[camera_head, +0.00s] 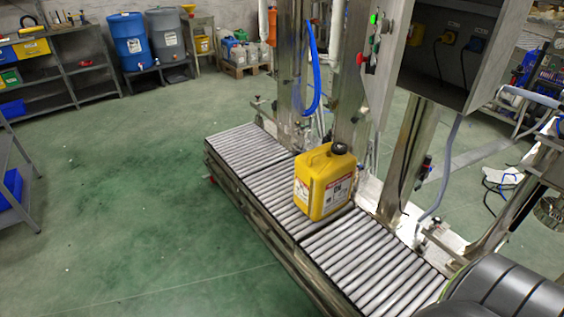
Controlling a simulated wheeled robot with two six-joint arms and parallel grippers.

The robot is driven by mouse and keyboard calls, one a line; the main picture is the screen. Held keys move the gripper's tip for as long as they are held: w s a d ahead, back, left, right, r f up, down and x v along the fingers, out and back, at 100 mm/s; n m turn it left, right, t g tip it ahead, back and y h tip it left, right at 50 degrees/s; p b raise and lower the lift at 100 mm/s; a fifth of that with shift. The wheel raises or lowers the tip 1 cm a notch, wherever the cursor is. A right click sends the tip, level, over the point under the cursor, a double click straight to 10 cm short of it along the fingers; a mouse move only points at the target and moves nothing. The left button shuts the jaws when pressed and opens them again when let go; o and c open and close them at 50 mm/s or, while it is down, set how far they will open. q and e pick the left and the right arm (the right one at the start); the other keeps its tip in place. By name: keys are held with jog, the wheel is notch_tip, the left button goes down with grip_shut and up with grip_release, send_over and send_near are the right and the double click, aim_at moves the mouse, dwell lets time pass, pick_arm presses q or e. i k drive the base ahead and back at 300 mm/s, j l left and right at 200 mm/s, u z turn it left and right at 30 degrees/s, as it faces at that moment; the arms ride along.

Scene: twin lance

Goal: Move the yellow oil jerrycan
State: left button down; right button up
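The yellow oil jerrycan (318,187) stands upright on the roller conveyor (352,248), near the middle of the view. It has a dark cap, a moulded handle on top and white and red labels on its visible sides. Its far side and underside are hidden. Neither of my grippers shows in this view, and nothing of mine touches the jerrycan. A dark grey rounded part at the lower right corner looks like a link of my own arm.
Steel posts and a control cabinet (450,45) rise just behind the conveyor, with a blue hose (313,75) hanging there. Shelving (75,65), a blue barrel (130,40) and a grey barrel (166,35) stand at the back left. Green floor (130,200) left of the conveyor is clear.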

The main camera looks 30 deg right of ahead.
aim_at(324, 174)
jog(key=i, duration=0.85)
jog(key=i+z, duration=0.1)
jog(key=i, duration=0.7)
jog(key=i+j, duration=0.15)
jog(key=i, duration=0.7)
jog(key=i+j+z, duration=0.1)
jog(key=i, duration=0.7)
jog(key=i+z, duration=0.15)
jog(key=z, duration=1.6)
